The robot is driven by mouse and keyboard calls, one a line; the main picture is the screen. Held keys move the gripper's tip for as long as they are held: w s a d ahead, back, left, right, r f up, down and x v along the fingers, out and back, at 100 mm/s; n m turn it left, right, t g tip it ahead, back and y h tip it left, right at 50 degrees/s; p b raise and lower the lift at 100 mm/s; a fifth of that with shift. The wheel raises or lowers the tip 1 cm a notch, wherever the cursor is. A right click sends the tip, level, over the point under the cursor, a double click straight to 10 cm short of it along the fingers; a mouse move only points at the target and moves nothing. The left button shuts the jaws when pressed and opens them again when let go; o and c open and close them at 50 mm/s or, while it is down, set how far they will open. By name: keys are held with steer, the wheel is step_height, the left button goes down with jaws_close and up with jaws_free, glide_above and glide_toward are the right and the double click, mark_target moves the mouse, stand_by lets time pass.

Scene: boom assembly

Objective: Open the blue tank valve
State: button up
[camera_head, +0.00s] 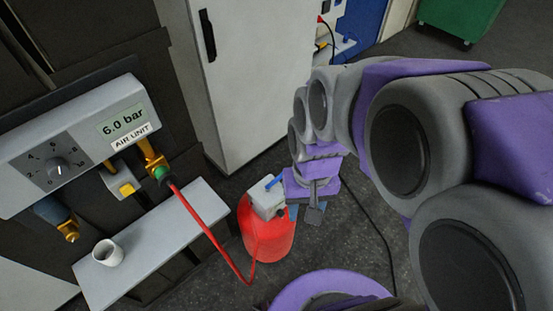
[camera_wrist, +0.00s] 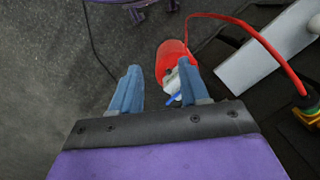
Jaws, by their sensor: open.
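The red tank (camera_head: 267,232) stands on the floor with a pale grey block (camera_head: 265,198) on top. The blue valve handle (camera_head: 274,183) sticks up at a slant from this block. My gripper (camera_head: 308,212) is just right of the block, pointing down, its fingers partly hidden. In the wrist view my gripper (camera_wrist: 158,68) is open, with nothing held between its two blue fingers. There the tank (camera_wrist: 172,55) lies beyond and behind the right finger. The blue handle (camera_wrist: 173,99) shows between the fingers, close to the right one. I cannot tell whether anything touches.
A red hose (camera_head: 211,237) runs from the air unit (camera_head: 75,140), which reads 6.0 bar, down to the tank. A grey shelf (camera_head: 150,245) holds a white cup (camera_head: 108,252). A white cabinet (camera_head: 245,75) stands behind. A dark cable (camera_head: 377,225) lies on the floor.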

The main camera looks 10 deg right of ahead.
steer(key=w+d+f+m+y+p, duration=0.1)
steer(key=w+d+f+m+p, duration=0.1)
steer(key=w, duration=1)
steer(key=m+t+p, duration=0.3)
steer(key=m+p, duration=0.3)
steer(key=m, duration=0.2)
glide_above(277, 181)
steer(key=d, duration=0.4)
step_height(277, 181, down, 26)
steer(key=r, duration=0.1)
steer(key=f, duration=0.5)
steer(key=w+f, duration=0.1)
steer(key=f, duration=0.4)
steer(key=w+f+b, duration=0.1)
steer(key=f, duration=0.5)
steer(key=shift+w+a, duration=0.1)
steer(key=shift+a, duration=0.15)
steer(key=shift+w+a+f, duration=0.1)
steer(key=shift+a+f, duration=0.1)
steer(key=shift+f, duration=0.2)
jaws_close()
